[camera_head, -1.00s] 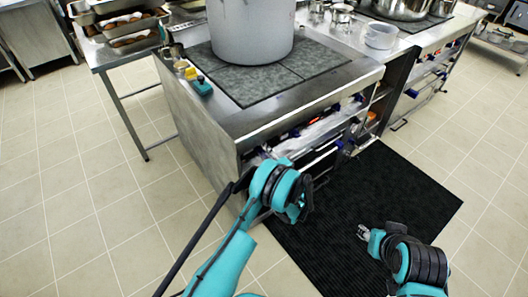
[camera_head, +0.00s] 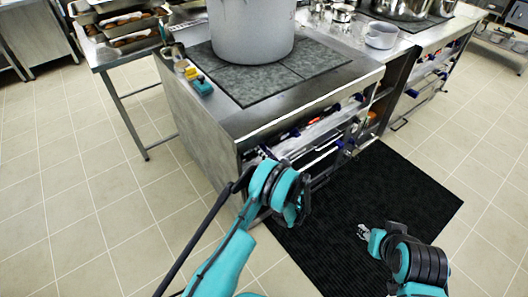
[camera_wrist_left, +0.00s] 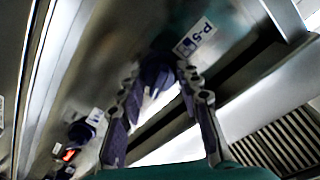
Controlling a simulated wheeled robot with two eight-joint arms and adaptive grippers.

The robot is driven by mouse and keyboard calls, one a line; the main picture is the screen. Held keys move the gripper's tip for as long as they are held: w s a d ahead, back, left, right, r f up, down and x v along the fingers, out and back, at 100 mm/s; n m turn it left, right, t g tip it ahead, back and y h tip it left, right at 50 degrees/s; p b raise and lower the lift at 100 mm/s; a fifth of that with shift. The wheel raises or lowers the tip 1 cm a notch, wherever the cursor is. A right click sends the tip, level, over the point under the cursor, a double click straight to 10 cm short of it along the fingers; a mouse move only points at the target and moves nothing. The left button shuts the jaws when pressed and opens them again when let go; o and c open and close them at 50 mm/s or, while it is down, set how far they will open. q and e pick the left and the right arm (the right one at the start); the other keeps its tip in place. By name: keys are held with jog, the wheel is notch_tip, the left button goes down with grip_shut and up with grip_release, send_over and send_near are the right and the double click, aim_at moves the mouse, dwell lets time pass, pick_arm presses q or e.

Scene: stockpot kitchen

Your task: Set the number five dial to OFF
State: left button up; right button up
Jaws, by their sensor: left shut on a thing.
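The number five dial (camera_wrist_left: 157,76) is a dark blue knob on the steel front panel, beside a white label reading P-5 (camera_wrist_left: 195,38) in the left wrist view. My left gripper (camera_wrist_left: 158,90) has its fingers on both sides of this dial and is shut on it. The dial's pointer mark is hidden or too blurred to read. In the head view, my left wrist hides most of the gripper at the stove's front edge. My right gripper (camera_head: 363,232) hangs low over the black mat, away from the stove; its fingers are too small to judge.
Another dark blue dial (camera_wrist_left: 80,131) with a red-orange light sits lower left in the wrist view. A large grey pot (camera_head: 250,30) stands on the stove top. A rail runs along the stove front. A black mat (camera_head: 400,185) covers the floor there; the tiles at left are clear.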

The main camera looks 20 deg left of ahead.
pick_arm(q)
jog(key=n, duration=0.7)
jog(key=shift+f, duration=0.15)
jog(key=n, duration=0.7)
jog(key=shift+t+y, duration=0.3)
jog(key=shift+y, duration=0.1)
jog(key=shift+n, duration=0.3)
jog(key=o, duration=1.2)
jog(key=shift+c, duration=0.2)
jog(key=shift+d, duration=0.1)
jog(key=v, duration=0.7)
jog(key=shift+s+d, duration=0.15)
jog(key=shift+f, duration=0.1)
